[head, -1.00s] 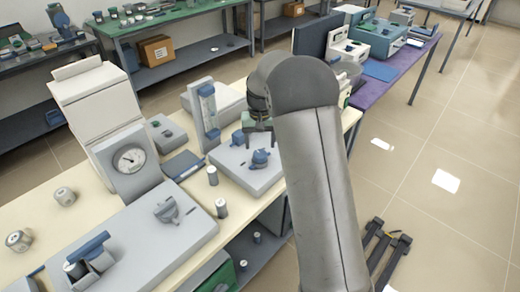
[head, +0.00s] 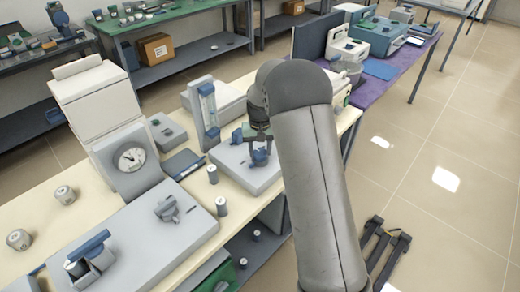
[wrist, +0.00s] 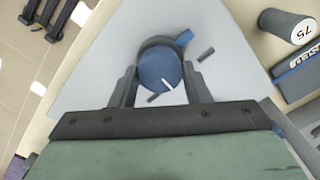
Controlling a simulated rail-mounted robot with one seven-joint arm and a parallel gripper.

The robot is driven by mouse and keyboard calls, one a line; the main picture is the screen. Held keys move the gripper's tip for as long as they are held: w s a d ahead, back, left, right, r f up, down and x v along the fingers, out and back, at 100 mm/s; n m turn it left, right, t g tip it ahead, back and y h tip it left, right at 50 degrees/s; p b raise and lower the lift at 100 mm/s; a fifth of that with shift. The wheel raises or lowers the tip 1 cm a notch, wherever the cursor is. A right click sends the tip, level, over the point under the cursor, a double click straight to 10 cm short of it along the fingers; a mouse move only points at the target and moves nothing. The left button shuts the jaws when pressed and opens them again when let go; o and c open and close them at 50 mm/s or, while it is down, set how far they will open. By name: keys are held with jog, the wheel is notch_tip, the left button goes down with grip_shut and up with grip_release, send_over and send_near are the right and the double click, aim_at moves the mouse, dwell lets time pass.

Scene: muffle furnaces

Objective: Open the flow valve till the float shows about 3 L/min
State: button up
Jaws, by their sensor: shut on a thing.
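The flow valve is a blue round knob with a white pointer line (wrist: 160,70), in the middle of the wrist view. It sits on a pale grey panel box (head: 240,178). My gripper (wrist: 160,88) is shut on the knob, with one dark finger on each side of it. In the head view my gripper (head: 259,143) points down at the valve and partly hides it. The flow meter with its clear tube (head: 208,104) stands upright behind the panel at its left. Its float is too small to read.

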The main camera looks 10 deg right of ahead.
aim_at(260, 152)
jog(key=n+b, duration=0.1)
jog(key=n, duration=0.1)
jog(key=shift+n, duration=0.4)
jog(key=o, duration=1)
jog(key=shift+r, duration=0.1)
notch_tip(260, 152, up, 17)
jog(key=shift+r+b, duration=0.2)
jog(key=shift+b, duration=0.15)
